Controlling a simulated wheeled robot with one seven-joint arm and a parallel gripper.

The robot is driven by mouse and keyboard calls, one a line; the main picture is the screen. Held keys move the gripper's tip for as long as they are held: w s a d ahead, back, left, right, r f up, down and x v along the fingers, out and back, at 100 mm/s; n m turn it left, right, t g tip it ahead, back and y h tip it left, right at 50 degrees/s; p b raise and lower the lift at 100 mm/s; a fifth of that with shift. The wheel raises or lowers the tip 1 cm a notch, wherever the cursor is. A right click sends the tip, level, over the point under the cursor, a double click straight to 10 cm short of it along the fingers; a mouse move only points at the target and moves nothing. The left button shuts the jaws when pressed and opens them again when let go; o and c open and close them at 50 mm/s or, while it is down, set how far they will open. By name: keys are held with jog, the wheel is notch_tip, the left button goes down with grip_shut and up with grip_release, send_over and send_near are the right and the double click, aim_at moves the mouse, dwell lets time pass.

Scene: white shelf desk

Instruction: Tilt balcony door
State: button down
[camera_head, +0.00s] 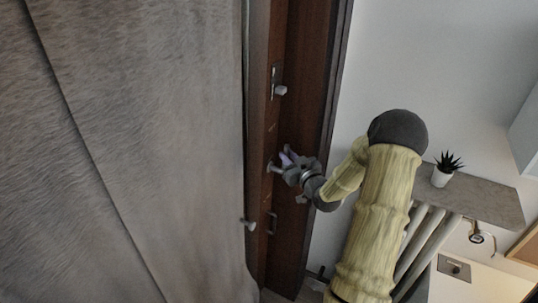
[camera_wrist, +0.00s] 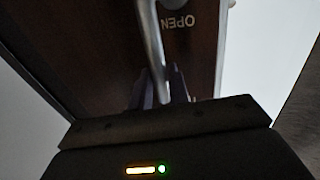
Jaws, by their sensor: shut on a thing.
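The balcony door (camera_head: 308,75) is a tall dark-brown wooden panel in the middle of the head view. Its brown surface also fills the upper part of the wrist view (camera_wrist: 100,45), with upside-down "OPEN" lettering. My gripper (camera_head: 284,161) is at the door, about mid-height in the head view. In the wrist view its dark fingers (camera_wrist: 160,88) are shut on a slim metal handle (camera_wrist: 149,38), which runs upward away from them. The fingers hide the lower part of the handle. I cannot tell from these views whether the door is tilted.
Grey curtains (camera_head: 130,130) hang close on the left. Other metal fittings (camera_head: 279,90) sit on the door above and below my gripper. On the right, a grey shelf (camera_head: 478,200) holds a small potted plant (camera_head: 444,172) above a white radiator (camera_head: 420,240), near my arm.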

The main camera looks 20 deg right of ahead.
jog(key=shift+s+d+r, duration=0.2)
jog(key=shift+s+d, duration=0.2)
jog(key=shift+d, duration=0.1)
jog(key=shift+s+d+r, duration=0.2)
jog(key=shift+s+d, duration=0.15)
jog(key=shift+d, duration=0.1)
jog(key=c, duration=1)
grip_release()
jog(key=shift+s, duration=0.25)
jog(key=shift+a+f, duration=0.1)
jog(key=shift+f, duration=0.1)
jog(key=s+b, duration=0.2)
jog(key=s, duration=0.8)
jog(key=shift+d+b, duration=0.25)
jog(key=shift+b, duration=0.05)
jog(key=shift+w, duration=0.1)
